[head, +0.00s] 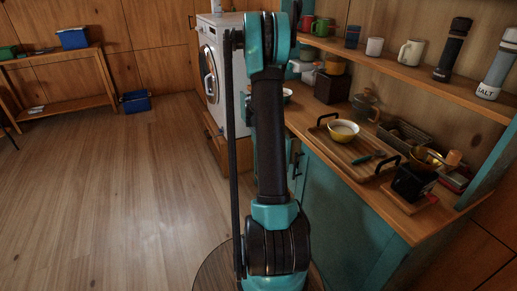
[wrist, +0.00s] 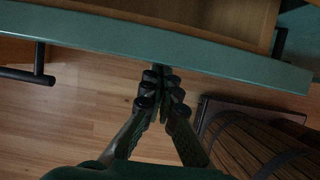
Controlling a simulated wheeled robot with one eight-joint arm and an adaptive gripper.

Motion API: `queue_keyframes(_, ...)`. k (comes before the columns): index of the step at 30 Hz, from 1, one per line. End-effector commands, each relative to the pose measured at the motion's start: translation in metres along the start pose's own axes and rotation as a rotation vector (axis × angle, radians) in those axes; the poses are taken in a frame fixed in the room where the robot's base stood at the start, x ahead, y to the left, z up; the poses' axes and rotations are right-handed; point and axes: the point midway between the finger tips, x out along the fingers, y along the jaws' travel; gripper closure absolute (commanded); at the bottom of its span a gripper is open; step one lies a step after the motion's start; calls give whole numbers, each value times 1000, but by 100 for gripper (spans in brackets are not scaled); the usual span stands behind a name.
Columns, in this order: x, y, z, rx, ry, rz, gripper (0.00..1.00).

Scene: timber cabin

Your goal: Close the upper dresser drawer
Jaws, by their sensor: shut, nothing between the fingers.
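In the wrist view a teal drawer front (wrist: 110,33) runs across the top, slightly tilted. Behind it the open wooden interior of the drawer (wrist: 215,14) shows, so the drawer stands out. A black bar handle (wrist: 28,76) sticks out from the front at the left. My gripper (wrist: 161,80) is shut and empty, its fingertips at the lower edge of the drawer front near its middle; I cannot tell whether they touch it. In the head view my arm covers the drawer and my gripper is not visible.
A white washing machine (head: 211,67) stands behind. A dark slatted object (wrist: 250,140) lies at lower right in the wrist view.

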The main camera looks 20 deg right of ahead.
Motion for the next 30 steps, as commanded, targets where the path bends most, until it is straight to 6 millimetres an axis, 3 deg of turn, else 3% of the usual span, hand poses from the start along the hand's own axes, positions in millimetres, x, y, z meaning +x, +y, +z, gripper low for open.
queue_keyframes(6,17,0,41,3,0,-1,100)
queue_keyframes(12,25,0,62,1,-1,0,100)
queue_keyframes(30,29,0,73,1,-6,0,100)
